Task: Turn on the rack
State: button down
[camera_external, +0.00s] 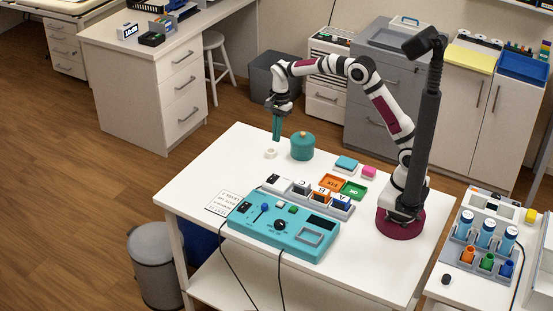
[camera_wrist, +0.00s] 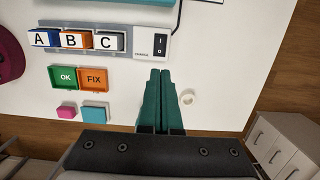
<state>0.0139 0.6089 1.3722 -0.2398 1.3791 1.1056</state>
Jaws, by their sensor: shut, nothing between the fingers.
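The grey rack (camera_external: 326,205) stands on the white table behind the teal control box and holds blocks lettered A, B and C. In the wrist view the rack (camera_wrist: 128,47) lies at the top, with a pale switch box (camera_wrist: 151,47) at its right end. A black rocker switch (camera_wrist: 158,41) sits on that box; its position is too small to tell. My gripper (camera_external: 276,138) is shut and empty, pointing down above the table's far left part. In the wrist view its teal fingertips (camera_wrist: 162,72) are together, just below the switch box in the picture.
A teal pot (camera_external: 302,147) and small white ring (camera_external: 270,153) stand near my gripper. Green OK (camera_external: 353,189) and orange FIX (camera_external: 332,182) trays lie behind the rack, near teal (camera_external: 346,163) and pink (camera_external: 369,172) blocks. The teal control box (camera_external: 262,236) is in front.

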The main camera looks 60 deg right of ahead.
aim_at(271, 179)
jog(key=shift+a, duration=0.7)
jog(key=f, duration=0.4)
jog(key=a+f, duration=0.1)
jog(key=f, duration=0.4)
jog(key=a+f, duration=0.1)
jog(key=f, duration=0.4)
